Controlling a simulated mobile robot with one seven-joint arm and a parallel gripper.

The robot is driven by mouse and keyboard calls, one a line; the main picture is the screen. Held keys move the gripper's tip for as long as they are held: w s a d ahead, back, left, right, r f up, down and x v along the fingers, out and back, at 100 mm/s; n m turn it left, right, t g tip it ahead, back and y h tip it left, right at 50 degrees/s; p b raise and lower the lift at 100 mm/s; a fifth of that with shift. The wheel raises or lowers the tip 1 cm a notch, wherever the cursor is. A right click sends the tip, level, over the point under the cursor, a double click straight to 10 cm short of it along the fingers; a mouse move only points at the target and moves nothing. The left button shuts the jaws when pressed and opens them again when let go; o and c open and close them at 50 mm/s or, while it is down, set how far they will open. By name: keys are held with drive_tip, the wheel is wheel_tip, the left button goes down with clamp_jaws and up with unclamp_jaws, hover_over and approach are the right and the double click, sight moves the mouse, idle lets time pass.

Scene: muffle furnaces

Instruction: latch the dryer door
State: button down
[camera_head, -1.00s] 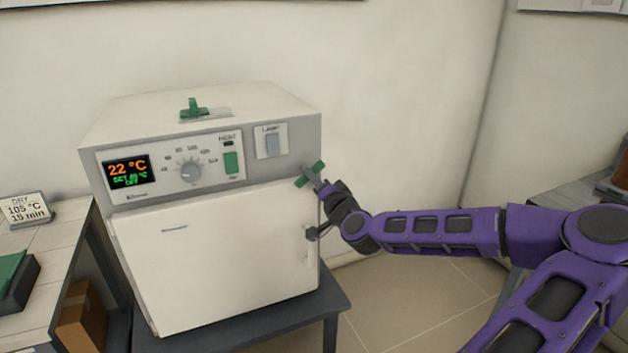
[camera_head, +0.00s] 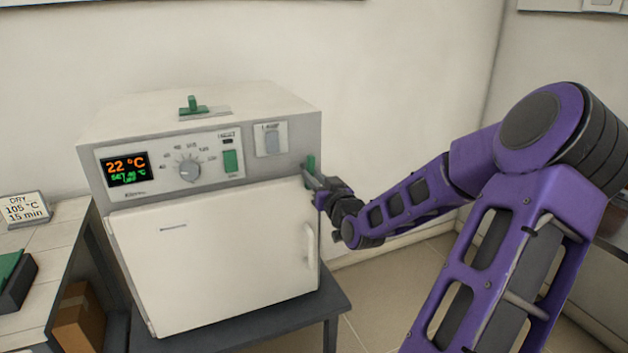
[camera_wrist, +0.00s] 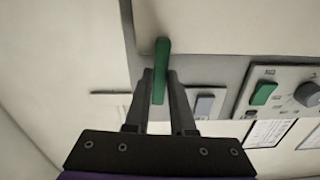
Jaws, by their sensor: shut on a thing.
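The white dryer (camera_head: 200,110) stands with its door (camera_head: 215,260) looking flush against the front. The pale door handle (camera_head: 309,246) is at the door's right side. A green latch lever (camera_head: 311,162) sits at the front right edge, just above the door's top right corner, and stands upright. My gripper (camera_head: 313,182) reaches in from the right and is shut on this latch. In the wrist view the green latch (camera_wrist: 161,62) lies between my two fingers (camera_wrist: 160,84). The fingers and wrist hide the latch's lower part in the head view.
A dial panel with a 22 °C display (camera_head: 127,171) and a lamp switch (camera_head: 271,139) are on the dryer's front. The dryer rests on a dark stand (camera_head: 250,328). A side table with a sign (camera_head: 24,209) is at left. The wall is close behind.

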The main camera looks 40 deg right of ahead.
drive_tip(key=shift+r+n, duration=0.1)
drive_tip(key=shift+n, duration=0.4)
drive_tip(key=c, duration=0.8)
unclamp_jaws()
drive_tip(key=shift+o, duration=0.2)
